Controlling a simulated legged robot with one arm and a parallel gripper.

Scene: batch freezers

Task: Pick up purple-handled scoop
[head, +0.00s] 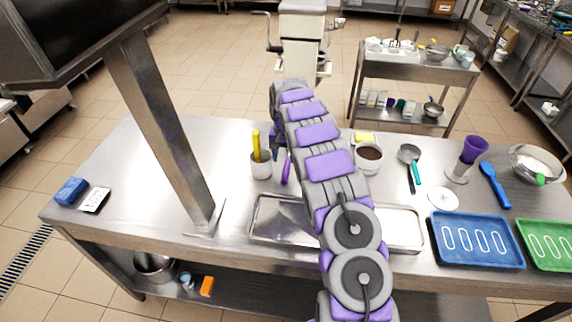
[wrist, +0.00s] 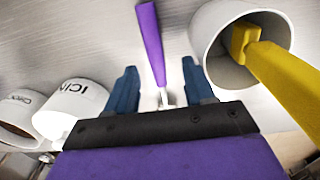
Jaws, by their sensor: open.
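The purple-handled scoop shows in the wrist view as a purple handle (wrist: 150,42) running up from a short pale metal part. Its lower end lies between the two blue fingers of my gripper (wrist: 161,85), which are open and apart from it. The rest of the scoop is hidden by the gripper body. In the head view its purple handle (head: 287,168) shows just left of my arm, beside a white cup.
A white cup (wrist: 215,55) with a yellow-handled tool (wrist: 275,65) stands close on the right in the wrist view; white lettered cups (wrist: 70,112) are at left. A metal tray (head: 275,222), post (head: 165,130) and blue tray (head: 478,258) occupy the table. Its left part has clear room.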

